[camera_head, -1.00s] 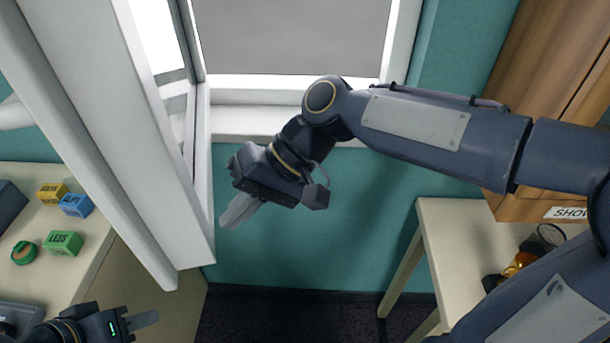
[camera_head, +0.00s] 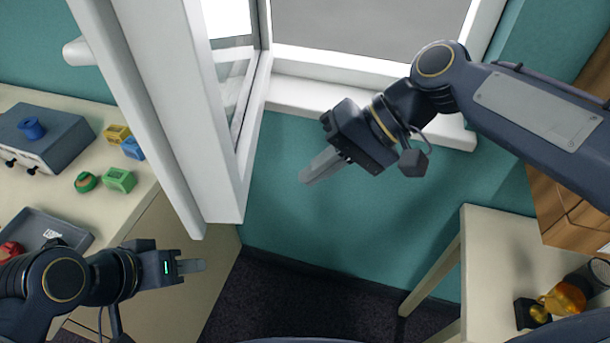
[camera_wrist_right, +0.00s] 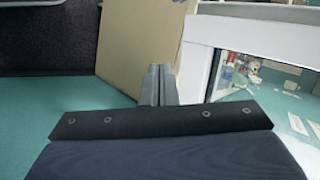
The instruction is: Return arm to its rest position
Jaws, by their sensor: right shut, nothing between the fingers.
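My right gripper (camera_head: 322,166) is in front of the teal wall below the window, its fingers together and empty, pointing down and to the left. In the right wrist view its closed fingers (camera_wrist_right: 158,84) show with nothing between them. My right arm comes in from the right, its elbow bent near the sill. My left gripper (camera_head: 190,267) is at the lower left, beside the left table's front edge. Its fingers look close together and point right; I cannot tell from this view whether they are fully shut.
An open white window sash (camera_head: 170,100) stands between the left table (camera_head: 130,205) and my right gripper. The left table holds a grey box (camera_head: 45,135), coloured blocks and a tray (camera_head: 70,232). A table (camera_head: 480,250) with a gold object (camera_head: 565,298) stands right. Floor between is clear.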

